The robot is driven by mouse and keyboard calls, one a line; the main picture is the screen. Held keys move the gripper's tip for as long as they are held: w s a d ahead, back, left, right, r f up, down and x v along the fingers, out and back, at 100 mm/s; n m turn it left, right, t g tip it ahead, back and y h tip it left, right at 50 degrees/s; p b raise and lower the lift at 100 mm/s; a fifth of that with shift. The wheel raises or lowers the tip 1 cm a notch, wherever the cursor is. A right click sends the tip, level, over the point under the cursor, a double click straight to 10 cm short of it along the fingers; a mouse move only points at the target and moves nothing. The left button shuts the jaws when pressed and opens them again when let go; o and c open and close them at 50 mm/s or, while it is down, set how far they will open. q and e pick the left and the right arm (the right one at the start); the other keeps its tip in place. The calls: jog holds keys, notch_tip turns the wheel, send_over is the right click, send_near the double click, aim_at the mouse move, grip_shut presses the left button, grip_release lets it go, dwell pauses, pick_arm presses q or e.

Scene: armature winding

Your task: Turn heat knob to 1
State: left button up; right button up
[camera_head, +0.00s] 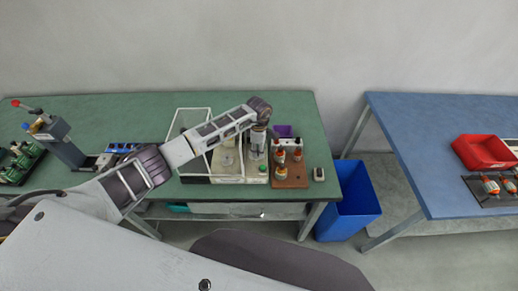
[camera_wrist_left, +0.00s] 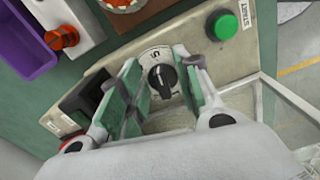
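The heat knob (camera_wrist_left: 163,76) is black and sits on a pale round dial on the machine's beige panel (camera_wrist_left: 210,62). One dial mark beside it looks like a 5; other marks are hidden or too small to read. My left gripper (camera_wrist_left: 160,88) is open, with its green-padded fingers on either side of the knob. A gap shows between knob and pads; I cannot tell whether they touch. In the head view the left gripper (camera_head: 258,142) points down over the machine's right part, hiding the knob. My right gripper is not in view.
A green START button (camera_wrist_left: 226,27) is right of the knob, and a black switch (camera_wrist_left: 82,95) is left. A purple bin (camera_wrist_left: 20,42) and a brown board of orange-and-white parts (camera_head: 290,178) stand close by. The machine's clear-sided guard (camera_head: 194,118) is left of my gripper.

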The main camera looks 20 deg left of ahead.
pick_arm(q)
grip_shut()
jog(key=shift+w+n+b, duration=0.1)
jog(key=shift+n+b, duration=0.25)
jog(key=shift+n, duration=0.15)
jog(key=shift+w+a+f+n+b, duration=0.1)
jog(key=shift+n+b, duration=0.4)
jog(key=shift+n, duration=0.35)
jog(key=shift+w+n+b, duration=0.1)
jog(key=shift+n+b, duration=0.35)
jog(key=shift+n, duration=0.4)
jog(key=n+b, duration=0.1)
jog(key=n, duration=0.1)
jog(key=n+b, duration=0.1)
jog(key=n, duration=0.2)
jog(key=shift+w+a+n, duration=0.15)
jog(key=shift+a+n, duration=0.05)
jog(key=shift+n, duration=0.1)
jog(key=n, duration=0.5)
jog(key=shift+w+a+n+b, duration=0.15)
jog(key=shift+a+n+b, duration=0.15)
jog(key=shift+b, duration=0.1)
jog(key=n, duration=0.5)
jog(key=shift+a+n, duration=0.25)
jog(key=shift+n, duration=0.15)
